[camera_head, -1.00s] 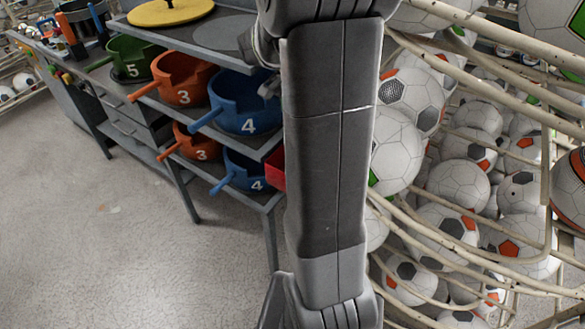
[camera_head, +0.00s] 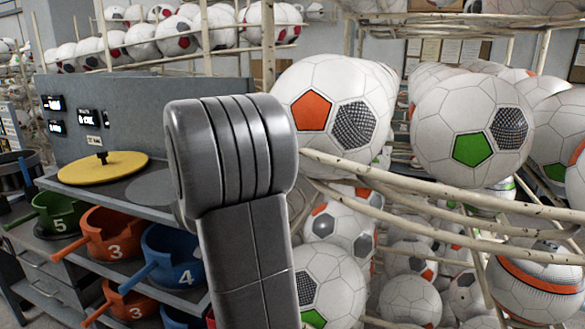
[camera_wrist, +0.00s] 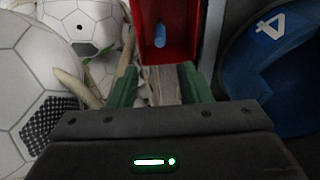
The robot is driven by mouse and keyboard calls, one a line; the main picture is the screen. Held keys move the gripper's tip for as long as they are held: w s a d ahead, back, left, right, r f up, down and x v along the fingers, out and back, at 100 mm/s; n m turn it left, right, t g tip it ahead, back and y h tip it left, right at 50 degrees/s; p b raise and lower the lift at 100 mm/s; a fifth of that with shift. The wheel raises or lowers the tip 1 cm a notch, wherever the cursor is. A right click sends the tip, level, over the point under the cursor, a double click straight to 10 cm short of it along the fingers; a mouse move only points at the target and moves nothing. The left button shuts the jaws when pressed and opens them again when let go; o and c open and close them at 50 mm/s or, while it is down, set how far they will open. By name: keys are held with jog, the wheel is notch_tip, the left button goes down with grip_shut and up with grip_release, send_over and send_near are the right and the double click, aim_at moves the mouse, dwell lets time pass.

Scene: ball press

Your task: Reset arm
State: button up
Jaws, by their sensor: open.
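A blue pot marked 4 (camera_wrist: 265,70) is close on the right, and white balls (camera_wrist: 75,22) are close on the left. In the head view my arm stands upright in the middle and the gripper is out of the picture.
A rack of soccer balls (camera_head: 470,130) with pale rails (camera_head: 420,185) fills the right. Left are shelves with numbered pots: green 5 (camera_head: 57,215), orange 3 (camera_head: 110,240), blue 4 (camera_head: 172,258). A yellow disc (camera_head: 103,167) lies on the grey top before a panel (camera_head: 150,110).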

jog(key=f, duration=0.3)
jog(key=w+f, duration=0.1)
jog(key=f, duration=0.5)
jog(key=shift+w+d+f+p, duration=0.2)
jog(key=shift+d+f+p, duration=0.1)
jog(key=shift+f, duration=0.1)
jog(key=shift+w+r+p, duration=0.1)
jog(key=shift+r+p, duration=0.15)
jog(key=shift+p, duration=0.15)
jog(key=shift+r+p, duration=0.6)
jog(key=shift+r, duration=0.5)
